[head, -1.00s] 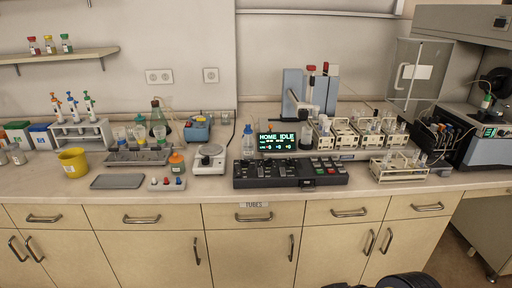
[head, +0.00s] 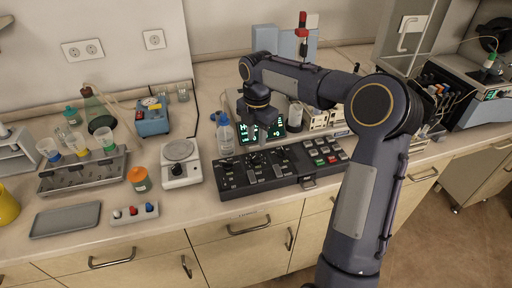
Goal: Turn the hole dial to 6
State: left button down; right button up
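The black control console (head: 238,186) lies on the bench near its front edge, with small dials and sliders on its left part and coloured keys on its right. The dials are too small for me to read their labels or settings, so I cannot tell which is the hole dial. My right gripper (head: 262,132) points down above the back of the console's dial area, in front of the display. Its fingers are small and dark, and I cannot tell whether they are open or touching a dial. The lit display (head: 247,134) is partly hidden by it. My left gripper is out of view.
A wash bottle (head: 225,136) stands just behind the console's left end. A white scale (head: 180,168) and an orange-capped jar (head: 139,178) stand to the left. My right arm covers much of the bench right of the console. A grey tray (head: 66,219) lies at the front left.

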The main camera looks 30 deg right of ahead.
aim_at(256, 155)
jog(key=shift+w+d+f+n, duration=0.15)
jog(key=shift+w+n, duration=0.05)
jog(key=shift+w, duration=0.15)
jog(key=shift+w+d+f+n, duration=0.15)
jog(key=shift+w+n, duration=0.05)
jog(key=shift+w, duration=0.15)
jog(key=shift+w+f, duration=0.15)
jog(key=shift+f, duration=0.15)
jog(key=shift+f+p, duration=0.35)
jog(key=shift+f, duration=3.25)
grip_shut()
